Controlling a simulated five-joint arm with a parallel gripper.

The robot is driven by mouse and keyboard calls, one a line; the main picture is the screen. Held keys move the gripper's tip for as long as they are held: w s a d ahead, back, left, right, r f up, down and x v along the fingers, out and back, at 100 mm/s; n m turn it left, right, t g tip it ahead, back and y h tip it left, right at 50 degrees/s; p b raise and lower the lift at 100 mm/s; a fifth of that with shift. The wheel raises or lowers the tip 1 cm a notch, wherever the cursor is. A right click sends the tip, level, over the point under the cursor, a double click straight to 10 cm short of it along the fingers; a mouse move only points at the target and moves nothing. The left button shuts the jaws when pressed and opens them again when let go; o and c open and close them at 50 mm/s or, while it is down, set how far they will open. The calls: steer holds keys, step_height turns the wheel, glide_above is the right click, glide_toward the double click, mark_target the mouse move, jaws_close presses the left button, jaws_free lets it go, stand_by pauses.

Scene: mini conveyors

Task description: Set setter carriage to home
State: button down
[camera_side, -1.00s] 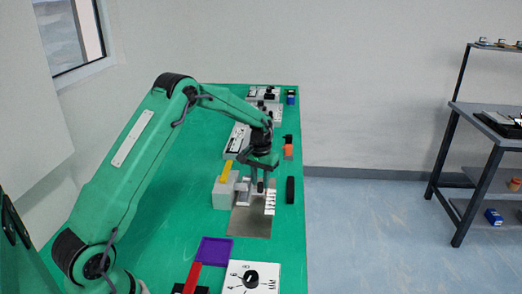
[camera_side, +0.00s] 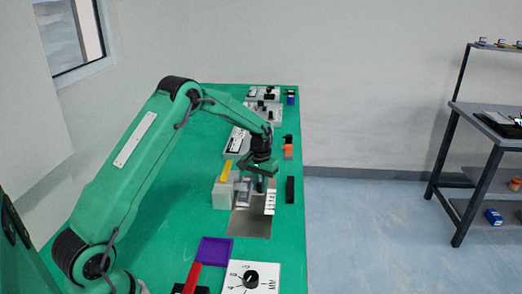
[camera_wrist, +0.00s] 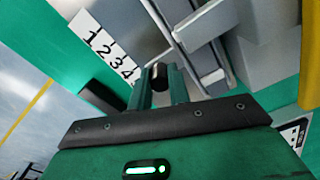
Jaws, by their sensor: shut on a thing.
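The setter stands on a bare metal plate (camera_side: 250,225) in the side view. Its grey carriage block (camera_side: 242,191) is just left of my gripper (camera_side: 262,186). A white strip (camera_side: 270,203) with marks runs along its right side. In the wrist view the strip (camera_wrist: 108,48) reads 1, 2, 3, 4, with 4 nearest my fingers. Silvery rails (camera_wrist: 180,40) and grey blocks (camera_wrist: 209,20) lie at the top. My gripper (camera_wrist: 159,84) is shut on a dark round knob (camera_wrist: 158,75). The knob's lower part and its joint to the carriage are hidden.
A grey block with a yellow bar (camera_side: 226,172) stands to the left. A black bar (camera_side: 290,190) lies right of the strip. A purple tray (camera_side: 215,252), a red handle (camera_side: 192,278) and a white dial panel (camera_side: 251,277) are nearer. More devices stand farther back.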

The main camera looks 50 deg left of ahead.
steer(key=s+d, duration=0.8)
steer(key=d, duration=0.1)
steer(key=shift+s, duration=0.3)
steer(key=c, duration=1.6)
jaws_free()
steer(key=shift+s, duration=0.1)
steer(key=shift+a, duration=0.1)
steer(key=shift+r, duration=0.1)
steer(key=shift+r, duration=0.5)
step_height(320, 180, up, 7)
steer(key=shift+f, duration=0.15)
